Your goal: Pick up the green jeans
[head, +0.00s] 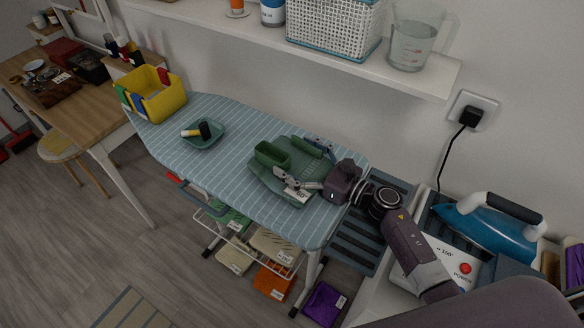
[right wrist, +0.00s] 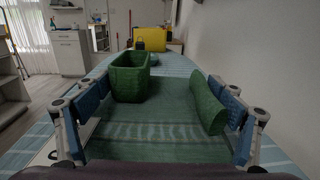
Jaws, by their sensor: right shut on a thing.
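The green jeans (head: 262,178) lie flat on the striped ironing board, with a white tag at the near edge. In the right wrist view the green cloth (right wrist: 150,132) spreads between my fingers. A small green open box (head: 268,155) stands on it, and a green roll (head: 306,147) lies along its far side. My right gripper (head: 296,159) reaches in from the right, low over the board. Its two fingers are wide apart, shut on the jeans, one on each side. The right finger is close to the roll. My left gripper is out of view.
A small green tray (head: 203,135) with a dark and yellow item sits farther along the ironing board (head: 170,143). A yellow bin (head: 158,98) stands at its far end. A wall shelf (head: 440,82) hangs above. A blue iron (head: 487,228) is at right.

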